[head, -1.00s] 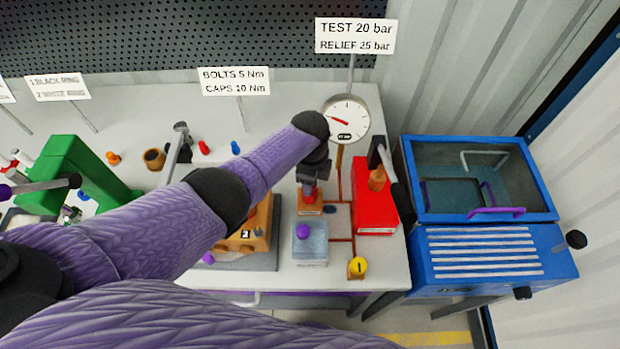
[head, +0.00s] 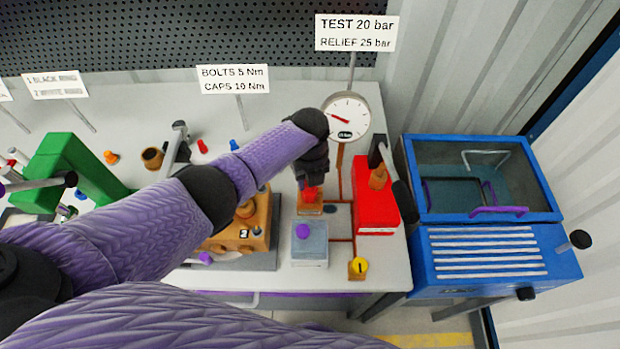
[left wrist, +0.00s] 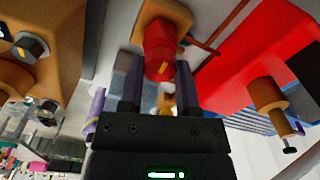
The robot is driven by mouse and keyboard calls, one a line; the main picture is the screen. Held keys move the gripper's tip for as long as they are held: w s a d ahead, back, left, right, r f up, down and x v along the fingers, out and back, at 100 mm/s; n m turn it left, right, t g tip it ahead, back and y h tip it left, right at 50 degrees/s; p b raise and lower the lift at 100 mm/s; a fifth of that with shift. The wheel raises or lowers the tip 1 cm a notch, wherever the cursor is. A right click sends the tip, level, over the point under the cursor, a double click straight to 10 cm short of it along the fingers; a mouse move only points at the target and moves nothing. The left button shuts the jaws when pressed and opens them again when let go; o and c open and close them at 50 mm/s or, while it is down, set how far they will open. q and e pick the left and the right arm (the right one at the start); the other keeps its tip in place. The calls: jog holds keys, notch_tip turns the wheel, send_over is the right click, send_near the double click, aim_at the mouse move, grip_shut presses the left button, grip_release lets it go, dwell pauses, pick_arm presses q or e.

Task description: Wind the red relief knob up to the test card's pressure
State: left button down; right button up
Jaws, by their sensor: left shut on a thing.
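The red relief knob (head: 310,194) sits on an orange-brown block (head: 309,209) on the bench. My left gripper (head: 310,183) comes down on it from above and is shut on it. In the left wrist view the red knob (left wrist: 158,60), with a small yellow mark on its end, lies between the two fingers (left wrist: 158,88). The white pressure gauge (head: 346,110) stands just behind, its red needle pointing up and left; its small readout is too small to read surely. The test card (head: 355,33) reads TEST 20 bar, RELIEF 25 bar. My right gripper is out of view.
A red box (head: 375,200) with a black-handled lever stands close right of the knob. A yellow tag (head: 360,266) lies near the front edge. A blue tank (head: 487,222) is further right.

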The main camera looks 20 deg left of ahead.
pick_arm(q)
jog(key=m, duration=0.2)
jog(key=shift+m, duration=0.3)
jog(key=shift+m+b, duration=0.55)
jog(key=shift+m, duration=0.95)
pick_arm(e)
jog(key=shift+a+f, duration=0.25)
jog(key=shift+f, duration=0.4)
pick_arm(q)
jog(key=shift+m, duration=0.3)
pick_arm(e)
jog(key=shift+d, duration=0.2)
pick_arm(q)
jog(key=shift+c, duration=1.5)
grip_release()
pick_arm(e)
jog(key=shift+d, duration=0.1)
pick_arm(q)
jog(key=shift+r, duration=0.1)
notch_tip(320, 180, up, 9)
jog(key=p, duration=0.2)
jog(key=shift+p, duration=0.4)
jog(key=shift+r, duration=0.35)
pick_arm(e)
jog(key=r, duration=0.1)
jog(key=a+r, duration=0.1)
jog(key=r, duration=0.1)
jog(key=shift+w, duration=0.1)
